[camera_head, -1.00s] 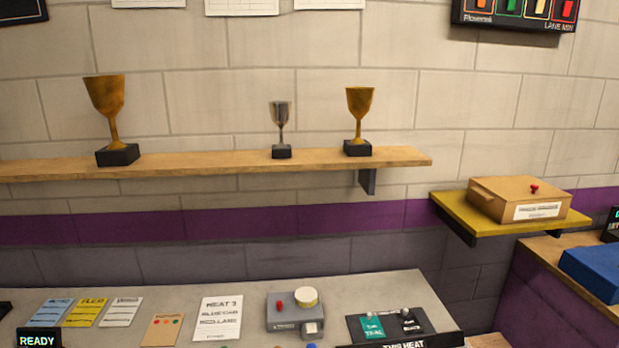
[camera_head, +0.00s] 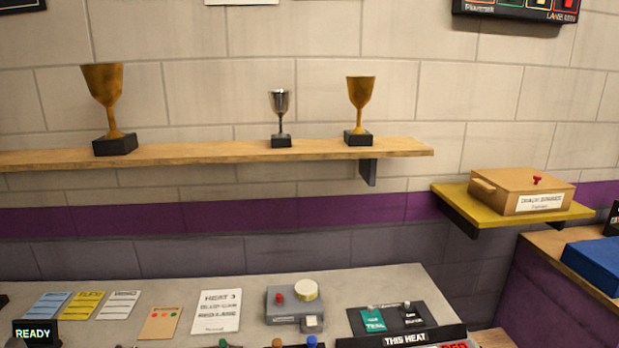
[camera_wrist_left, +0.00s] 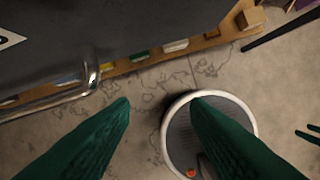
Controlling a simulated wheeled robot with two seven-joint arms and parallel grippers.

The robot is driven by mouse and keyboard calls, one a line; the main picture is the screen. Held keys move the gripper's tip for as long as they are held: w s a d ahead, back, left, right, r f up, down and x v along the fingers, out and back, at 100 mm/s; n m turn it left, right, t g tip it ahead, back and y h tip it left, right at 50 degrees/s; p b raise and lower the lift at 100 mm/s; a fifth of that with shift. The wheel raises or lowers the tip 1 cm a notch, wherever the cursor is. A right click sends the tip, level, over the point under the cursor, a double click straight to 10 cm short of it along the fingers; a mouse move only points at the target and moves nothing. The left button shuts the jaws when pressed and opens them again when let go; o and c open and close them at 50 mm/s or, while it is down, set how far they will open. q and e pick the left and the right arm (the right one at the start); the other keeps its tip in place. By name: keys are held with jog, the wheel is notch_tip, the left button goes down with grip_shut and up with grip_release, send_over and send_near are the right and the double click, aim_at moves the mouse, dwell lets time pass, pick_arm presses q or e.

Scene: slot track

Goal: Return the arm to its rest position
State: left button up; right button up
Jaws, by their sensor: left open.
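My left gripper (camera_wrist_left: 160,104) shows in the left wrist view as two dark green fingers. They are spread apart with nothing between them, above a cracked grey floor. A round grey disc with a white rim lies below, partly hidden behind the right finger; I cannot tell whether it is part of me.
A grey table (camera_head: 390,283) holds cards, a grey box with a red button (camera_head: 294,304) and a dark tray (camera_head: 386,318). A wooden shelf (camera_head: 215,151) with trophies and a yellow shelf (camera_head: 468,207) with a cardboard box (camera_head: 522,190) are on the wall.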

pick_arm(q)
jog(key=s+a+f+g+b, duration=0.15)
jog(key=s+f, duration=0.25)
jog(key=f, duration=0.7)
jog(key=s+d+f+t+b, duration=0.1)
jog(key=s+f+b, duration=0.15)
jog(key=f, duration=0.95)
jog(key=s+a+f+g+b, duration=0.1)
jog(key=s+a+f+b, duration=0.1)
jog(key=s+f, duration=0.8)
jog(key=s, duration=0.2)
jog(key=shift+s+a+f, duration=0.3)
jog(key=shift+s+a, duration=0.05)
jog(key=shift+a, duration=0.05)
